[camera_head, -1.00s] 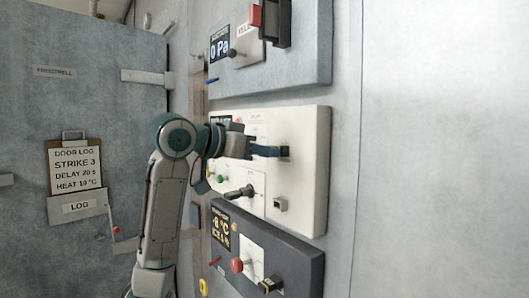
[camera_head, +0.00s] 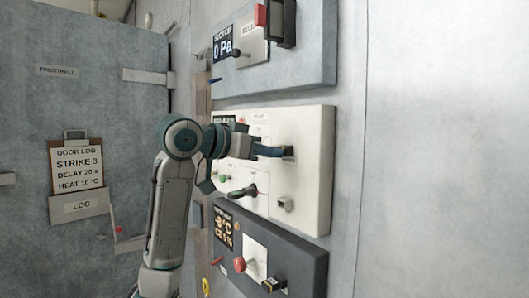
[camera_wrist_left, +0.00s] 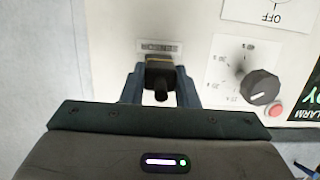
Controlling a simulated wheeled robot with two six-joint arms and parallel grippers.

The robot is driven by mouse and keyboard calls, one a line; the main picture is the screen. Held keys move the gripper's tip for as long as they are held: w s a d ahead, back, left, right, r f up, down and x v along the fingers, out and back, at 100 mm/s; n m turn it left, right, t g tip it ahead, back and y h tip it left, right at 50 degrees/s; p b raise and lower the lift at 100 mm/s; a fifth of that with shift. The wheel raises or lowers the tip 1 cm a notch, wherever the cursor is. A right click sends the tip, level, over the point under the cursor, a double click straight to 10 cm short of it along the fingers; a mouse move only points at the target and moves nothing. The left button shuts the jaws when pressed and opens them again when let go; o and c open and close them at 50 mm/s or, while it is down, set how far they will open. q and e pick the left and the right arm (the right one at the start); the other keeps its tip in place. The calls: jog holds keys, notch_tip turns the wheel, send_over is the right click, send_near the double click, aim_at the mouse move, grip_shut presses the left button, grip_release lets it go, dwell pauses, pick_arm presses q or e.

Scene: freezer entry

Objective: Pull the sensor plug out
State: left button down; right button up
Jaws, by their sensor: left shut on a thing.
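The sensor plug (camera_wrist_left: 160,78) is a dark plug with a yellowish edge, below a SENSOR label on the white panel (camera_head: 312,190) in the left wrist view. My left gripper (camera_head: 284,152) reaches the right part of the white panel from the left. In the left wrist view its two blue fingers (camera_wrist_left: 160,84) are shut on the plug, one on each side. In the head view the fingers mostly hide the plug. I cannot tell how deep the plug sits in its socket. My right gripper is not in view.
The white panel also carries a black dial (camera_wrist_left: 262,87), a red button (camera_wrist_left: 275,109) and a dark lever (camera_head: 243,191). A grey suction panel (camera_head: 310,70) is above, and a dark temperature panel (camera_head: 300,262) below. A door-log clipboard (camera_head: 77,165) hangs at left. The right wall is bare.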

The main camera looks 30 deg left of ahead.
pick_arm(q)
jog(key=shift+r, duration=0.15)
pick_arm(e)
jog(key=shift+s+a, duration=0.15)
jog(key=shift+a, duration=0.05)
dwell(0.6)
pick_arm(q)
jog(key=shift+s+f, duration=0.1)
jog(key=shift+f, duration=0.15)
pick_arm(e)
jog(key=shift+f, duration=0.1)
pick_arm(q)
jog(key=shift+s, duration=0.25)
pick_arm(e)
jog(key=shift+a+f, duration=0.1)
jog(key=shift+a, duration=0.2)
pick_arm(q)
jog(key=shift+s+a, duration=0.1)
jog(key=shift+s, duration=0.2)
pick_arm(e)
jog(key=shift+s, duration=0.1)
pick_arm(q)
jog(key=shift+s+a+r, duration=0.1)
jog(key=shift+s+a, duration=0.05)
jog(key=shift+s, duration=0.1)
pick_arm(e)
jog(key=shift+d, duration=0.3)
